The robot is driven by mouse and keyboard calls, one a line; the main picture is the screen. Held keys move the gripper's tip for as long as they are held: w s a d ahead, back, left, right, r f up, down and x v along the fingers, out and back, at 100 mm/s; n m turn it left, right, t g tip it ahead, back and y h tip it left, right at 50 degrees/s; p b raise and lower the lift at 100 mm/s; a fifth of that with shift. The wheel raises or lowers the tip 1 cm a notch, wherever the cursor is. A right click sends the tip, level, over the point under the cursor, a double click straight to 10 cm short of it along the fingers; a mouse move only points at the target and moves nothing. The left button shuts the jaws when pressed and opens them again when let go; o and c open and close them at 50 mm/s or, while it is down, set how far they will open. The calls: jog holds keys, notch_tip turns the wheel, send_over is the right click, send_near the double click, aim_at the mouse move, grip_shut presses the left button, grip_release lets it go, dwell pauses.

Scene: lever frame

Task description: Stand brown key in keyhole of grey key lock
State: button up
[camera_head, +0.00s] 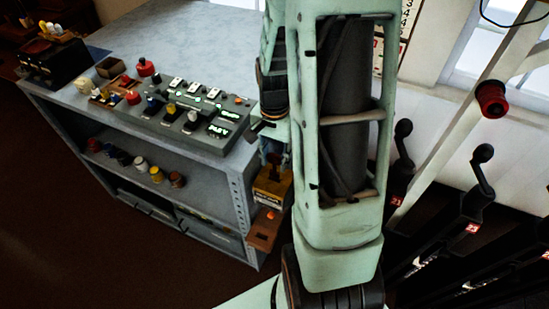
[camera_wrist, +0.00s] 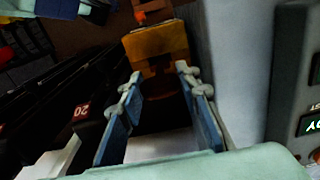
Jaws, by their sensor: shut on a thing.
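My gripper (camera_wrist: 162,85) is shut on a dark brown thing, which I take to be the brown key (camera_wrist: 165,92). It is dim between the blue-grey fingers in the wrist view, and its full shape is unclear. In the head view the key (camera_head: 273,164) shows faintly beside my arm, over a yellow-brown box at the desk's right end. My arm hides part of this area. I cannot single out the grey key lock or its keyhole in either view.
The yellow-brown box (camera_head: 272,189) also shows beyond my fingers in the wrist view (camera_wrist: 155,42). A grey control panel (camera_head: 222,133) with green displays lies on the desk (camera_head: 236,56). Several coloured small items stand on the shelf below. Black levers (camera_head: 478,185) stand at right.

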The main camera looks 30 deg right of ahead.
aim_at(275, 172)
jog(key=shift+f, duration=0.15)
dwell(0.3)
jog(key=shift+f+b, duration=2.55)
jog(key=shift+f, duration=0.3)
jog(key=shift+f, duration=0.1)
jog(key=o, duration=1.2)
jog(key=shift+c, duration=0.2)
notch_tip(275, 172, up, 7)
jog(key=p, duration=0.5)
